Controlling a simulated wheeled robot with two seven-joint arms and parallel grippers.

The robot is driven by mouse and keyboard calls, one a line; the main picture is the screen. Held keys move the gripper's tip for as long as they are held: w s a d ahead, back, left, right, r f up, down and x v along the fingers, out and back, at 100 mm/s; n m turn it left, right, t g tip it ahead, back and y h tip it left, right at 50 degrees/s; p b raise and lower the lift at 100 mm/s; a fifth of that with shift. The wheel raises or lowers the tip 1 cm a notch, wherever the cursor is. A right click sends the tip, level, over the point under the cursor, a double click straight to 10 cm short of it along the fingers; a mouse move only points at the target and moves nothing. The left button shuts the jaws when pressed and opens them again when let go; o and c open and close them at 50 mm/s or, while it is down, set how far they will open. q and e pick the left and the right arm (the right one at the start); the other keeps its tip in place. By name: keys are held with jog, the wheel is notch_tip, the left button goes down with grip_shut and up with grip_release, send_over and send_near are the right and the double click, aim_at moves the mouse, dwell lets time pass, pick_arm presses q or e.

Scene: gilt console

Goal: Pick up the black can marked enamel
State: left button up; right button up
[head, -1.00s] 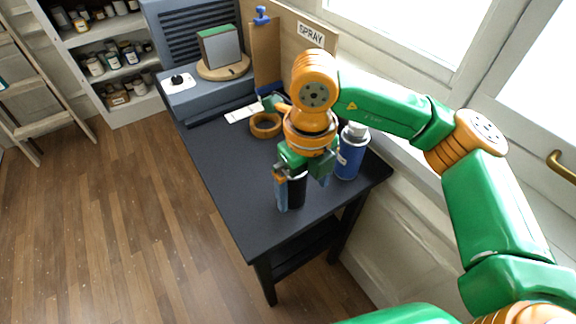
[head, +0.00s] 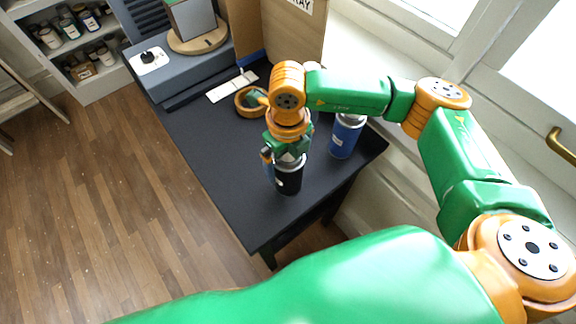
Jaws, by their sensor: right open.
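The black can (head: 290,182) stands upright on the dark table (head: 215,160), toward its front end. It has a silvery rim and a small pale label patch; the lettering is too small to read. My right gripper (head: 284,165) points down over the can's top and is open. One finger shows at the can's left side; the other is hard to make out, and I cannot tell whether either touches the can. My left gripper is not in view.
A blue spray can (head: 346,138) stands close by on the right. A round wooden stand (head: 198,38) is farther back. The table's left part is clear.

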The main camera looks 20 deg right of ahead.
jog(key=shift+s, duration=0.15)
jog(key=c, duration=0.9)
grip_shut()
jog(key=shift+r, duration=0.1)
